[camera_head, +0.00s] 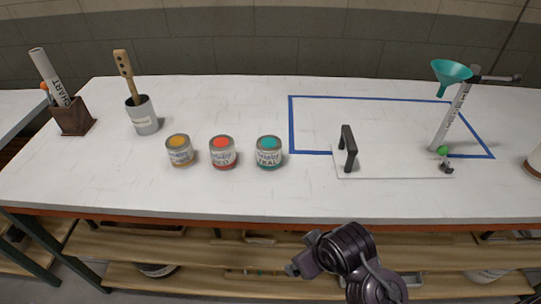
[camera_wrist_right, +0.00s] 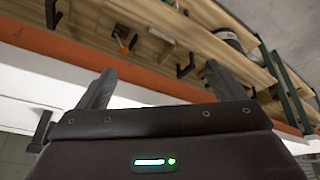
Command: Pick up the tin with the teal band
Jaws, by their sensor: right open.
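The tin with the teal band (camera_head: 268,152) stands upright on the white table, the rightmost of three small tins in a row in the head view. Its label seems to read TEAL and its top is teal. My right gripper (camera_head: 298,265) is in front of the table's near edge, apart from the tin and to its lower right. In the right wrist view its two fingers (camera_wrist_right: 155,88) are spread with nothing between them. The tin does not show in the wrist view. My left gripper is not in view.
A red tin (camera_head: 223,153) stands close left of the teal one, with a yellow tin (camera_head: 180,151) beyond it. To the right lie a blue taped outline (camera_head: 289,125) and a white board with a black handle (camera_head: 348,148).

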